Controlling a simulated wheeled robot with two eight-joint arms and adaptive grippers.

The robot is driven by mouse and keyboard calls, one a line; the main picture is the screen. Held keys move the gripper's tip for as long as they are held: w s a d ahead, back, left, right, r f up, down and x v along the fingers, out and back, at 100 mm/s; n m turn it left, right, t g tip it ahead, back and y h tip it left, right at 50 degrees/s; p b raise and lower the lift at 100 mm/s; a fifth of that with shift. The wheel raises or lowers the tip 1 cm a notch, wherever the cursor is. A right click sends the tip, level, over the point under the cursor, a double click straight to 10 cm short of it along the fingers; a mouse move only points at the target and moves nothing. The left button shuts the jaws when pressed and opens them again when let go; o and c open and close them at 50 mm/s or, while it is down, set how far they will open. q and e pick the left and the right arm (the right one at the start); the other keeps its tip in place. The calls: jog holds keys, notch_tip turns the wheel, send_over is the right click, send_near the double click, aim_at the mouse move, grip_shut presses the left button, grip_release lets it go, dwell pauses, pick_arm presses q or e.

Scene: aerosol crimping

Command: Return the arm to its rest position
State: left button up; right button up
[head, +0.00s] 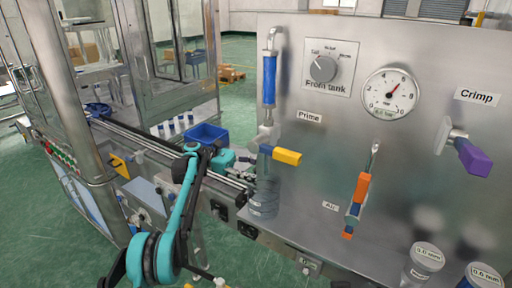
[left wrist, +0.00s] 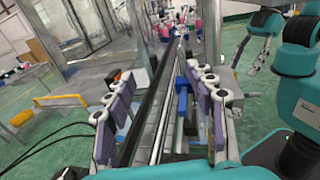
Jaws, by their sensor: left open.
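My left arm (head: 176,215) comes up from the lower left in the head view, its teal links bent over the conveyor. Its gripper (head: 243,170) is small there, beside the steel panel and left of the yellow lever; fine detail is hard to make out. In the left wrist view the gripper (left wrist: 165,112) is open, its two purple-padded fingers wide apart. Nothing is held between them. The conveyor rail shows beyond and between the fingers.
The steel panel (head: 320,225) carries a blue handle (head: 269,80), yellow lever (head: 286,157), orange handle (head: 361,190), purple Crimp handle (head: 473,157) and gauge (head: 390,92). A clear cylinder (head: 264,195) stands close to the gripper. A blue bin (head: 207,134) is behind. Green floor (head: 60,228) is open at lower left.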

pick_arm(q)
jog(key=s+a+m+t+y, duration=0.4)
jog(key=s+t+y, duration=0.4)
jog(key=s, duration=0.6)
jog(key=s+a+f+m+t+y, duration=0.3)
jog(key=s+a+f+m+y, duration=0.1)
jog(key=s+a+f, duration=0.3)
jog(key=s+a+f+m+t+y, duration=0.2)
jog(key=s+a+f+m+y, duration=0.2)
jog(key=s+a+f, duration=0.3)
jog(key=s+a+m, duration=0.1)
jog(key=s+a, duration=0.1)
jog(key=s, duration=0.2)
jog(key=shift+s+f+t, duration=0.3)
jog(key=shift+s+t, duration=0.05)
jog(key=shift+t, duration=0.05)
jog(key=shift+a, duration=0.1)
